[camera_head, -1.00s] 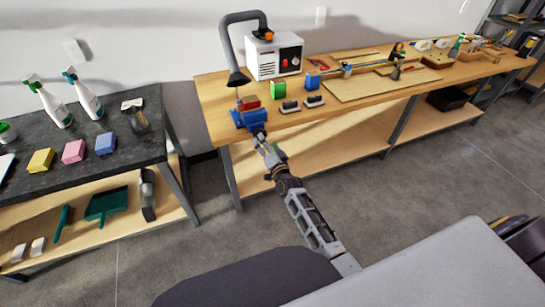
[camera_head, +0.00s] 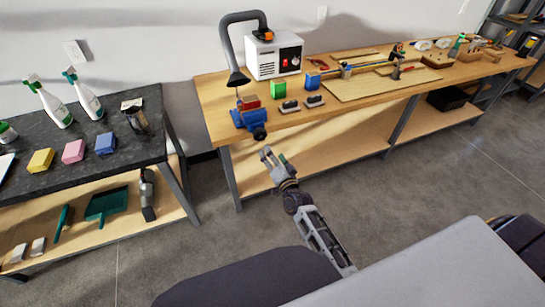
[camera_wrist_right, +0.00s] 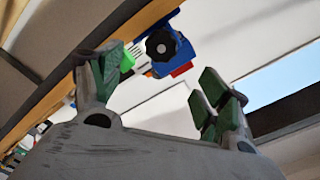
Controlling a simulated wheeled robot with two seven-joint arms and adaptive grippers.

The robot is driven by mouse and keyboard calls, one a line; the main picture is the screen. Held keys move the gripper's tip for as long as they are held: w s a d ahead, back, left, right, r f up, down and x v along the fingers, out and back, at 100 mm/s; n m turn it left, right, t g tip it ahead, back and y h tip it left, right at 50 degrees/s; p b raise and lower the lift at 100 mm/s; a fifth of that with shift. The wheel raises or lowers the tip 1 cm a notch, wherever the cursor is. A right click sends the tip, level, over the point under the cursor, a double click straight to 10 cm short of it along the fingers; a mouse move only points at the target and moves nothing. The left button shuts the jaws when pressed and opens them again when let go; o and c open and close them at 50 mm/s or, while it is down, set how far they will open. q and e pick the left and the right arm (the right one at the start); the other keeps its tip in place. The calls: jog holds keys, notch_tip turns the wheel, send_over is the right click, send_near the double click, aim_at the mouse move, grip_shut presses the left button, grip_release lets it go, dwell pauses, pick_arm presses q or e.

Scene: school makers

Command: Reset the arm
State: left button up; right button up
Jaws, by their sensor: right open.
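My right arm reaches out from the lower middle of the head view. Its gripper (camera_head: 274,157) is open and empty, in the air in front of the wooden workbench (camera_head: 345,92), below and a little to the right of the blue vise (camera_head: 251,120). In the right wrist view the two fingers with green pads stand apart around my gripper's empty gap (camera_wrist_right: 160,88). The vise, with its dark round knob (camera_wrist_right: 160,45), lies beyond the fingertips there and is not touched. My left gripper is not in view.
A dark side table (camera_head: 80,160) at the left holds spray bottles and coloured sponges. The bench's lower shelf (camera_head: 310,142) lies behind my gripper. Open floor is at the right.

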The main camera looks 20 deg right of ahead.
dwell(0.5)
